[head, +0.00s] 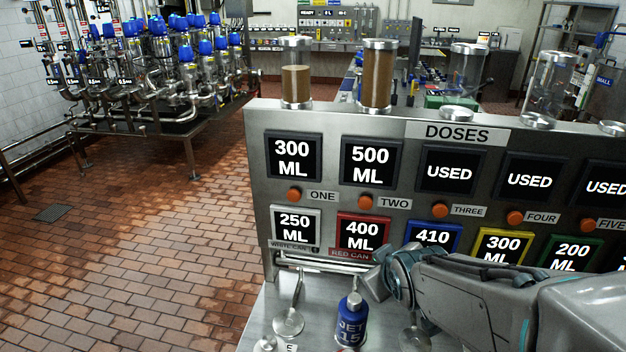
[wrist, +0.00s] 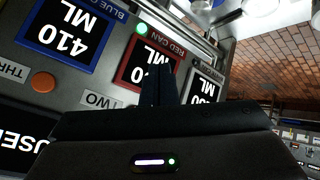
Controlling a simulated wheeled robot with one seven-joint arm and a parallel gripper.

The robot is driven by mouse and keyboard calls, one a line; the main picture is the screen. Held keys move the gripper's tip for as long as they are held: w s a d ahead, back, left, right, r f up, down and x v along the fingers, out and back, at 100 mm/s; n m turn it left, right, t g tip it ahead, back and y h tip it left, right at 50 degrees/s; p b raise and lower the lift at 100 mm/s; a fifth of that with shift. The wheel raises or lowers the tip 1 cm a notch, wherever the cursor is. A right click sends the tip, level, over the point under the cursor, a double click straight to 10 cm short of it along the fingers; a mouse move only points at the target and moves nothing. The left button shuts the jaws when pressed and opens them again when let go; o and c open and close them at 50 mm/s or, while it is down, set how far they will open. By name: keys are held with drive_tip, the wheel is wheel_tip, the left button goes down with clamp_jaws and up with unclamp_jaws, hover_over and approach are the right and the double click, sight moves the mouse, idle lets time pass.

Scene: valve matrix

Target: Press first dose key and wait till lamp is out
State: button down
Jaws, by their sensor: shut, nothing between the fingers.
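The first dose key (head: 294,195) is an orange round button beside the ONE label, under a screen reading 300 ML (head: 293,156). It looks plain orange, with no clear glow, and is not visible in the wrist view. My gripper (wrist: 160,72) is shut and empty, in front of the panel near the red-framed 400 ML screen (wrist: 150,62). In the head view my arm is right of and below the first key, apart from it. A lit green lamp (wrist: 140,28) shows at the RED CAN label; I cannot tell whether it is the task's lamp.
Key TWO (head: 366,202) sits right of key ONE; several more orange keys follow, under screens reading USED. Glass cylinders (head: 378,75) stand on the panel top, two holding brown contents. A blue JET bottle (head: 350,320) and steel scoops occupy the shelf below. Open tiled floor lies left.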

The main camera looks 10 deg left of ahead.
drive_tip(key=w+a+n+t+y, duration=0.2)
drive_tip(key=w+a+n+y, duration=0.25)
drive_tip(key=a, duration=0.55)
drive_tip(key=n+t+y, duration=0.1)
drive_tip(key=n+y, duration=0.4)
approach(294, 196)
drive_tip(key=s+a+f, duration=0.2)
drive_tip(key=s+a, duration=0.3)
drive_tip(key=shift+s+a+r+n+y+p, duration=0.15)
drive_tip(key=shift+s+a+n+y+p, duration=0.25)
drive_tip(key=shift+a, duration=0.2)
drive_tip(key=shift+w, duration=0.1)
drive_tip(key=w+p, duration=0.1)
drive_tip(key=w, duration=0.7)
drive_tip(key=shift+w+d, duration=0.2)
drive_tip(key=shift+w, duration=0.15)
drive_tip(key=shift+w, duration=0.15)
drive_tip(key=shift+w, duration=0.25)
